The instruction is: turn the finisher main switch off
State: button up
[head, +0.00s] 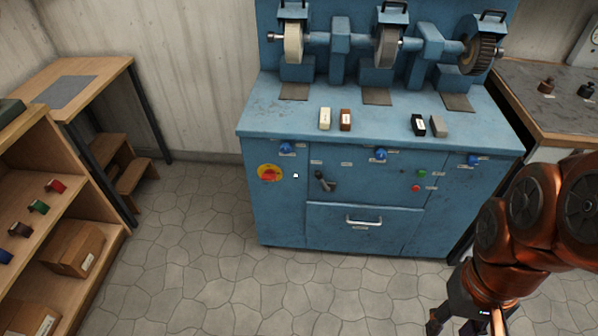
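The blue finisher cabinet (275,215) stands against the wall ahead. Its main switch (270,173), a red knob on a yellow disc, is at the left of the cabinet's front. The knob's exact angle is too small to tell. My gripper (466,326) is at the bottom right, in front of the cabinet and well apart from the switch. The frame's lower edge cuts off its fingertips, so I cannot tell whether it is open or shut.
The front also has a dark lever (323,182), blue knobs (380,154), a green button (422,174), a red button (416,188) and a drawer handle (364,221). Wheels and small blocks are above. A wooden shelf (100,235) stands left. The stone floor (230,280) between is clear.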

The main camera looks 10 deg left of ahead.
aim_at(269, 174)
jog(key=z, duration=0.2)
jog(key=i, duration=0.7)
jog(key=u, duration=2.85)
